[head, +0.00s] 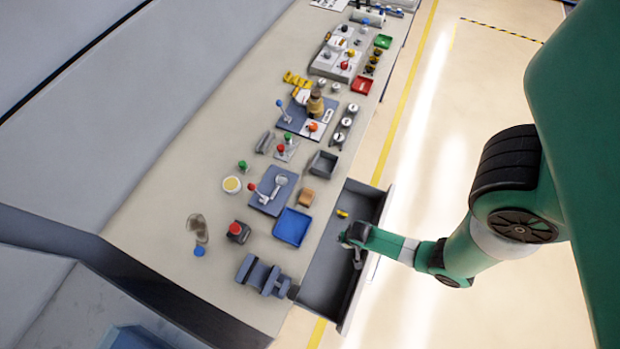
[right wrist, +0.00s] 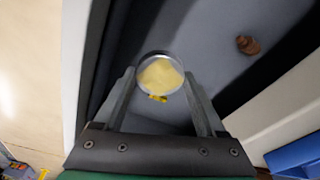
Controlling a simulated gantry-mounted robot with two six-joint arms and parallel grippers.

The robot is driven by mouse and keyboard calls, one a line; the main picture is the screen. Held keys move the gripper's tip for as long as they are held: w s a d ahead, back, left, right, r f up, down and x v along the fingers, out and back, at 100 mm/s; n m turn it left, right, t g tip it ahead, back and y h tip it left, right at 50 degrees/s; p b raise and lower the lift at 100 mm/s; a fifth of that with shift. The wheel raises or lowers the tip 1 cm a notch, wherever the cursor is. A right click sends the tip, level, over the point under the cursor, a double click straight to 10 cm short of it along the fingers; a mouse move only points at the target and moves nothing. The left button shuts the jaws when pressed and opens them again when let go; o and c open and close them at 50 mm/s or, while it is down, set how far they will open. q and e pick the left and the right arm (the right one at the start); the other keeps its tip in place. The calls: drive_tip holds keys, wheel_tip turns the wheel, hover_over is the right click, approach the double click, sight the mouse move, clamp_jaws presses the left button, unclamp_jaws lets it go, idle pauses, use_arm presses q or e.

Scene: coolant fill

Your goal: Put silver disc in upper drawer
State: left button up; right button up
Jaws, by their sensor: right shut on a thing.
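The silver disc (right wrist: 160,74), round with a bright rim and a yellowish face, is between the fingertips of my right gripper (right wrist: 160,82) in the right wrist view. The gripper is shut on it, over the dark inside of an open drawer (right wrist: 215,42). In the head view the open drawer (head: 325,272) sticks out from the bench's right edge, and my right gripper (head: 350,240) is at it. The disc cannot be made out there. Whether this drawer is the upper one cannot be told. My left gripper is not in view.
The drawer holds a small yellow thing (head: 342,213) and a brown thing (right wrist: 248,45). A blue tray (head: 291,227), a grey tray (head: 322,163) and a grey vise-like block (head: 262,275) stand on the bench (head: 185,255). The floor right of the drawer is clear.

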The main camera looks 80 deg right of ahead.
wheel_tip(320, 180, down, 6)
drive_tip(key=b, duration=0.6)
drive_tip(key=shift+f+b, duration=1)
drive_tip(key=shift+f, duration=0.9)
drive_tip(key=shift+f, duration=0.2)
drive_tip(key=o, duration=1)
drive_tip(key=shift+r, duration=0.1)
drive_tip(key=r+p, duration=0.3)
drive_tip(key=r, duration=0.1)
drive_tip(key=a+r+p, duration=0.1)
drive_tip(key=r+p, duration=0.6)
drive_tip(key=r, duration=0.1)
drive_tip(key=shift+s+a+r+p, duration=0.1)
drive_tip(key=shift+a+p, duration=0.2)
drive_tip(key=shift+a, duration=0.1)
